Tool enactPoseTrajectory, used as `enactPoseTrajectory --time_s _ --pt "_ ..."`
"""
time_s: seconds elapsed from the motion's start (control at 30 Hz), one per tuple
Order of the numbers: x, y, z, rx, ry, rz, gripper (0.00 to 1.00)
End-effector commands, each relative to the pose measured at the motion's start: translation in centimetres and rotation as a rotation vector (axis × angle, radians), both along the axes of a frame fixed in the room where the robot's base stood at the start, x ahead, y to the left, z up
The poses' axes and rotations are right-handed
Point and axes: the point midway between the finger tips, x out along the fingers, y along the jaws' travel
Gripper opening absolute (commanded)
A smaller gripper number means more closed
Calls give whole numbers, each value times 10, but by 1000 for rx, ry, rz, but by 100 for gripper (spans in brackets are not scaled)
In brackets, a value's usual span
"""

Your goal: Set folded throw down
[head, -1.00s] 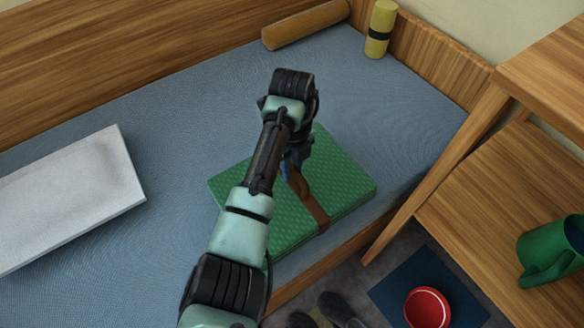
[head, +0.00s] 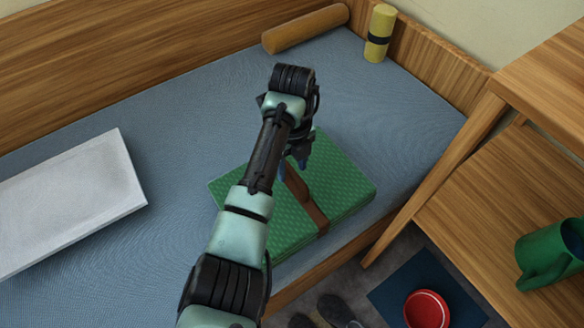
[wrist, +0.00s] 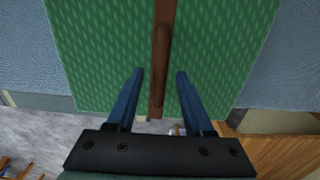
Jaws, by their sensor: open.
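The folded throw (head: 340,179) is a flat green textured bundle with a brown strap (head: 309,203) around it. It lies on the blue mattress (head: 210,130) near the bed's front edge. My gripper (head: 297,168) is above the throw, partly hidden behind my own arm in the head view. In the wrist view my gripper (wrist: 158,75) shows two blue fingers spread apart, one on each side of the brown strap's handle (wrist: 160,60), with nothing held between them. The throw (wrist: 100,45) fills the upper middle of that view.
A white pillow (head: 70,200) lies at the left of the bed. A brown bolster (head: 305,27) and a yellow roll (head: 379,34) are at the far end. A wooden table (head: 500,200) with a green mug (head: 550,253) stands right. A red bowl (head: 427,308) and shoes (head: 338,309) are on the floor.

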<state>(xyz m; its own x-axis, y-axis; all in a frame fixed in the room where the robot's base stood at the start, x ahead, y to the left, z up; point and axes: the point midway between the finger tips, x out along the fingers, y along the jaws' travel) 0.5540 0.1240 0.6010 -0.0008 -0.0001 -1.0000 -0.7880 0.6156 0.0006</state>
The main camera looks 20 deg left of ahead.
Motion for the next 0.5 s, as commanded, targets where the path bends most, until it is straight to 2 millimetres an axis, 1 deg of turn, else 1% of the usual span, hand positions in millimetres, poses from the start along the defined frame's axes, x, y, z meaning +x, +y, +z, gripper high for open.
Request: enactPoseTrajectory --time_s 0.03,0.2,0.3,0.4,0.5 --pt "1 1 16 1 -5 0 52" --pt "1 1 54 2 -4 0 52" --pt "1 1 74 1 -3 0 52" --pt "1 0 88 0 -2 1 52" --pt "1 0 97 0 -1 1 52"
